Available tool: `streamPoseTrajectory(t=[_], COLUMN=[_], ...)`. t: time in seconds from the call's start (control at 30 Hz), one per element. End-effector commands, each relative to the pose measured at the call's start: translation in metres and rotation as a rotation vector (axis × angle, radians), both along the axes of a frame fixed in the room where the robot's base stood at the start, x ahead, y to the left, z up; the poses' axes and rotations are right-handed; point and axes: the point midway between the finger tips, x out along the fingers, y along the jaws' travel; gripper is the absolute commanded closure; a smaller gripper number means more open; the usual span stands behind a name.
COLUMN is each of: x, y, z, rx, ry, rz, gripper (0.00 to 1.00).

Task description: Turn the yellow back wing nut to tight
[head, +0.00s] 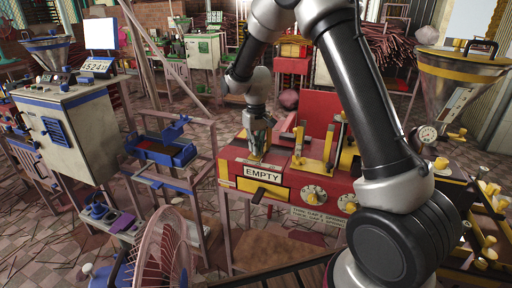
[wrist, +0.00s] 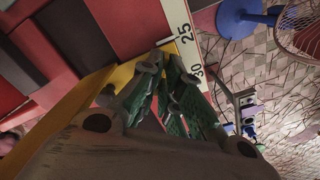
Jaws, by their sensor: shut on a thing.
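My gripper (head: 259,150) points down at the left end of the red machine (head: 232,161), just above and behind its EMPTY sign (head: 263,173). In the wrist view its green-padded fingers (wrist: 165,70) are close together, beside a yellow strip (wrist: 122,76) and a white scale marked 25 and 30 (wrist: 181,25). The fingers are shut at the yellow back wing nut, which they hide; I cannot make out its shape or angle.
Yellow upright brackets (head: 328,148) stand on the machine right of my gripper. Dials (head: 313,194) are on its front. A blue tray (head: 160,150) and a pink fan (head: 163,250) stand to the left. A steel hopper (head: 455,85) is at the right.

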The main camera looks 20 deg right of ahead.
Motion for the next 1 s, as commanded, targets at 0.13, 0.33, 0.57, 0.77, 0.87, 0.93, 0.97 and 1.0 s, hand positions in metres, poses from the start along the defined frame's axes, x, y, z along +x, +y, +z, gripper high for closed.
streamPoseTrajectory(t=[0.13,0.33,0.57,0.77,0.87,0.93,0.97,1.0], x=[0.0001,0.0002,0.0002,0.0003,0.0003,0.0003,0.0003,0.0003], y=[-0.0001,0.0,0.0,0.0001,0.0001,0.0001,0.0001,0.0001], z=[0.0004,0.0005,0.0005,0.0006,0.0006,0.0006,0.0006,0.0006], rx=[0.0,0.0,0.0,0.0,0.0,0.0,0.0,0.0], ry=[0.0,-0.001,-0.001,-0.001,-0.001,-0.001,-0.001,-0.001], rz=[-0.127,-0.318,-0.533,-0.697,-0.764,-0.804,-0.819,-0.838], gripper=[1.0,1.0,1.0,1.0,1.0,1.0,1.0,1.0])
